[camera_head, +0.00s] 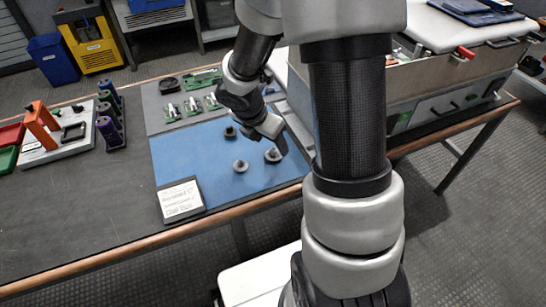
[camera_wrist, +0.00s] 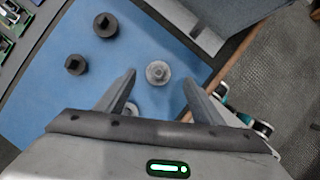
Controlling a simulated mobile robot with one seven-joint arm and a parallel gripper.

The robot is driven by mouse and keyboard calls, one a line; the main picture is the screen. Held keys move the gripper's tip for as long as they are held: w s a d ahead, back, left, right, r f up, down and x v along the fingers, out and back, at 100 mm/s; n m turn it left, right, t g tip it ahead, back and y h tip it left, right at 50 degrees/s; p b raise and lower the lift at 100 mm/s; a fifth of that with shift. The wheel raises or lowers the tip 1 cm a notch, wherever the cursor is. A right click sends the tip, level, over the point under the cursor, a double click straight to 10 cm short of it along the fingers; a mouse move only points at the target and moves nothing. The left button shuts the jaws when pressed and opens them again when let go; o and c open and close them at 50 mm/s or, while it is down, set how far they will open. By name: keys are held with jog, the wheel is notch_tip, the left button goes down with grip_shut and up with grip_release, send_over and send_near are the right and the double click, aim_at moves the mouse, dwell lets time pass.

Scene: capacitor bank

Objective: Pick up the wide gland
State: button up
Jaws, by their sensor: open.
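A pale grey round gland (camera_wrist: 158,72) with a broad base and a raised middle stands on the blue mat, just beyond and between my fingertips in the wrist view. It looks the widest, so I take it as the wide gland; it appears to be the right-hand one (camera_head: 273,155) in the head view. My gripper (camera_wrist: 158,82) is open and empty above the mat. Another pale gland (camera_head: 240,166) is partly hidden by my left finger in the wrist view. Two dark glands, one upper (camera_wrist: 105,25) and one lower (camera_wrist: 75,64), stand farther left there.
A white label card (camera_head: 181,200) lies at the mat's front left corner. Green circuit boards (camera_head: 195,104) lie behind the blue mat (camera_head: 180,160). A large case (camera_head: 440,85) stands at the right.

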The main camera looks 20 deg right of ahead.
aim_at(273, 149)
jog(key=b+x, duration=0.3)
jog(key=x, duration=0.3)
jog(key=shift+w, duration=0.1)
jog(key=shift+r, duration=0.1)
jog(key=c, duration=1.1)
notch_tip(273, 149, up, 10)
jog(key=p, duration=0.5)
